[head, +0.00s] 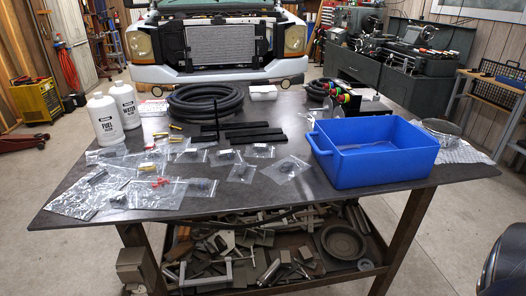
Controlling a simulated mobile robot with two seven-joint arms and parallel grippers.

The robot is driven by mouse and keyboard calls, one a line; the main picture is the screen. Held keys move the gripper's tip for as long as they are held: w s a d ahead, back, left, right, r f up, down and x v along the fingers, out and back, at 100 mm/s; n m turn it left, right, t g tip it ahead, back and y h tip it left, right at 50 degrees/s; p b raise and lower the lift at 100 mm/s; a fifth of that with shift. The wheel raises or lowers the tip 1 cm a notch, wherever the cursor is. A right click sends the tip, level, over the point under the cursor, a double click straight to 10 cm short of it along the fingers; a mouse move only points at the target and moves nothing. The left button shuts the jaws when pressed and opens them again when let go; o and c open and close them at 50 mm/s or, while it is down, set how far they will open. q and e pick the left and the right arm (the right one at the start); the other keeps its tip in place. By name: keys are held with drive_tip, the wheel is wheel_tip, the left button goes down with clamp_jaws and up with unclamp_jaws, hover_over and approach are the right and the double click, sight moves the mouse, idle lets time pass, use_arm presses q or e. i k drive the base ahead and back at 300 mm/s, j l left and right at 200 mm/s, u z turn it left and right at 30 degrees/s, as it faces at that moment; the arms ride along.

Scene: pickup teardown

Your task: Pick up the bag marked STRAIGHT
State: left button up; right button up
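Several clear plastic bags lie spread over the left and front of the dark work table (255,198). A large bag (72,204) is at the front left corner, and a bag with red parts (160,184) lies to its right. A bag (287,168) lies left of the blue bin, with another bag (242,173) next to it. More bags with small white labels, such as one bag (226,155), lie behind these. The lettering is too small to read, so I cannot tell which bag is marked STRAIGHT. Neither of my grippers is in view.
A blue bin (372,168) stands at the table's right. Two white bottles (104,119) stand at the back left. A coiled black hose (205,100) and black bars (254,135) lie behind the bags. A lower shelf (290,240) holds metal parts. The front middle strip is bare.

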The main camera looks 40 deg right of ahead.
sight(225, 157)
drive_tip(key=z, duration=0.85)
drive_tip(key=i+l, duration=0.05)
